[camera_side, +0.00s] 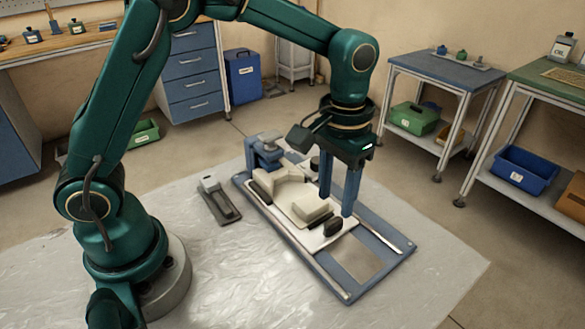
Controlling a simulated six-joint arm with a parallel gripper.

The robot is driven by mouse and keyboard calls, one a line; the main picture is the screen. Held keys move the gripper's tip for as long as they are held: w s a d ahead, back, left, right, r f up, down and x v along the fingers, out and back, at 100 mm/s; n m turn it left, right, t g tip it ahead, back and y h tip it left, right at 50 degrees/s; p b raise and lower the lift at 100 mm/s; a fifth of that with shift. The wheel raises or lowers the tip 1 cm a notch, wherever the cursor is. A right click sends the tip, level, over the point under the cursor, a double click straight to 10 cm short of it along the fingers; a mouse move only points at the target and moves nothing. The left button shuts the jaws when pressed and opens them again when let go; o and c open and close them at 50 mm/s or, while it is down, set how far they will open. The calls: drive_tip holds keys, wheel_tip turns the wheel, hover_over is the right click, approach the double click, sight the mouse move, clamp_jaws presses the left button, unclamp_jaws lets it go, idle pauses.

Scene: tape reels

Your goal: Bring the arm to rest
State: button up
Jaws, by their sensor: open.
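My gripper (337,205) hangs down from my green arm, its two blue fingers spread apart. It is open. Its fingertips are just above or beside a white plate (312,236) that carries pale blocky parts (312,208). Whether the fingers touch anything cannot be told from this view. The plate lies on a blue-framed fixture (385,268) on the floor sheet. No tape reel can be made out clearly.
A blue clamp-like block (264,152) stands at the fixture's back end. A small grey device (219,203) lies left of the fixture. The plastic sheet (235,275) is clear in front. A blue-topped table (445,70) and a green-topped bench (545,75) stand at the right.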

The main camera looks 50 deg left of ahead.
drive_tip(key=s+a+r+t, duration=0.3)
drive_tip(key=s+a+r, duration=0.1)
drive_tip(key=r, duration=0.6)
drive_tip(key=s+a+f+t, duration=0.2)
drive_tip(key=s, duration=0.8)
drive_tip(key=shift+a+f+t, duration=0.3)
